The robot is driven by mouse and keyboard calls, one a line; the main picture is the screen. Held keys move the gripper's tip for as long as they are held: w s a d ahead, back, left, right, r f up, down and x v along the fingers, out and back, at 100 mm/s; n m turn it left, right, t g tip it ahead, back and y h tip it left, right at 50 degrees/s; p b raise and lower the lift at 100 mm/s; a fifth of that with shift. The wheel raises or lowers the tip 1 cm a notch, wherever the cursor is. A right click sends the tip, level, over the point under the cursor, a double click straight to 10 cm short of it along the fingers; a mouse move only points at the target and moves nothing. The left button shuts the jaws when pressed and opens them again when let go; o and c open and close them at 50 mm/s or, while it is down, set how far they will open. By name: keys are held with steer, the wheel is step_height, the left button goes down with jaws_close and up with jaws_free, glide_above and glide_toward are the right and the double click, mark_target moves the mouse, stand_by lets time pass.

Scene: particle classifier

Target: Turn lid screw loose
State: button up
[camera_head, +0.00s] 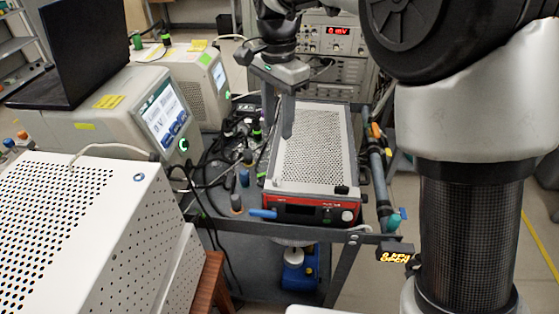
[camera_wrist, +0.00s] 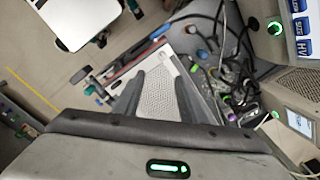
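My gripper (camera_head: 278,130) hangs in the air over the back left part of a box with a perforated white top (camera_head: 312,150) and a red-edged front. In the wrist view my gripper (camera_wrist: 161,76) has its two dark fingers apart, with nothing between them. The perforated top (camera_wrist: 157,95) shows behind the gap. I cannot make out a lid screw for certain in either view. A small blue round spot (camera_head: 139,177) is on the white perforated housing (camera_head: 70,225) at the left, too small to identify.
The red-fronted box stands on a dark cart (camera_head: 345,270). Cables and small bottles (camera_head: 244,178) crowd its left side. Pipes with teal and orange fittings (camera_head: 378,160) run along its right. A laptop (camera_head: 85,50) and screened instruments (camera_head: 150,115) stand left. Floor is clear at right.

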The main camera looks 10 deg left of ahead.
mark_target(276, 179)
steer(key=f, duration=1.2)
steer(key=f+b, duration=0.1)
steer(key=f, duration=0.5)
steer(key=shift+w+a, duration=0.25)
jaws_close()
